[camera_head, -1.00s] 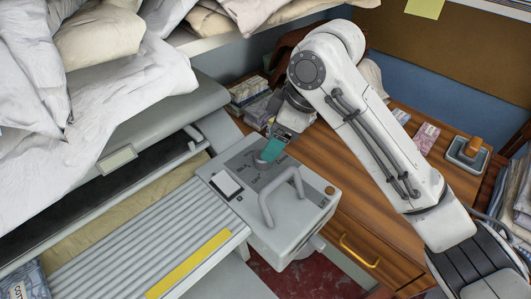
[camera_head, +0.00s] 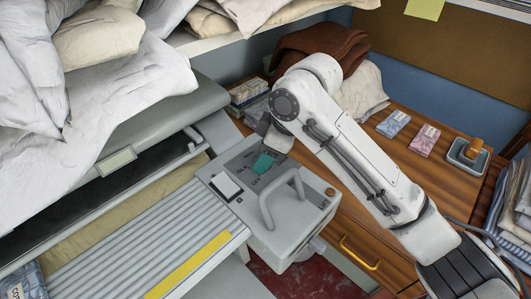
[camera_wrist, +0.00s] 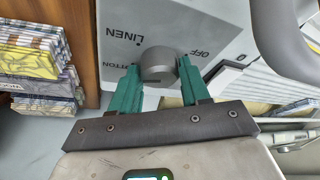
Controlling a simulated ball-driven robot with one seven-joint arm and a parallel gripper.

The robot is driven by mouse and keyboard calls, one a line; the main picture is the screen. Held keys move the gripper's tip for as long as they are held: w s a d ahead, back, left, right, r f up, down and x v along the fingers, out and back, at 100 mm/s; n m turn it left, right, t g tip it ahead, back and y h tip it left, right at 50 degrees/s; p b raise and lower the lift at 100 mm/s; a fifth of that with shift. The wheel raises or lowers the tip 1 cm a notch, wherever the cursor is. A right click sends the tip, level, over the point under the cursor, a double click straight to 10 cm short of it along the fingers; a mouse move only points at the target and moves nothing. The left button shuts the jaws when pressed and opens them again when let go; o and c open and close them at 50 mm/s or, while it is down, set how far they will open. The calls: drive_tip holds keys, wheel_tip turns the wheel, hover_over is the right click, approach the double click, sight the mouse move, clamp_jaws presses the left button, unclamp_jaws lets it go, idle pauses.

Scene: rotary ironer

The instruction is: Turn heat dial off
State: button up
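The heat dial (camera_wrist: 158,65) is a round grey knob on the ironer's light grey control panel (camera_wrist: 225,25). The wrist view shows LINEN, OFF and a partly covered word ending in TTON around it, upside down. My gripper (camera_wrist: 160,68) has green fingers spread apart, one on each side of the dial. The tips come very close to its sides; I cannot tell whether they touch. In the head view my gripper (camera_head: 263,163) is low over the panel and hides the dial. The dial's pointer is not clear.
A grey loop handle (camera_head: 282,198) stands on the ironer right beside the dial area. Folded packets (camera_wrist: 35,65) and a wooden cabinet (camera_head: 360,225) are close by. Linen (camera_head: 100,100) covers the ironer's upper left.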

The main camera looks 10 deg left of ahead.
drive_tip(key=c, duration=0.6)
drive_tip(key=shift+r+n+p, duration=0.15)
drive_tip(key=shift+n+p, duration=0.35)
drive_tip(key=shift+p, duration=0.05)
drive_tip(key=shift+w+n+g+p, duration=0.1)
drive_tip(key=shift+n+g+p, duration=0.45)
drive_tip(key=shift+n, duration=0.55)
drive_tip(key=o, duration=1.1)
drive_tip(key=v, duration=1)
drive_tip(key=shift+d+r, duration=0.15)
drive_tip(key=shift+d, duration=0.05)
drive_tip(key=shift+w, duration=0.1)
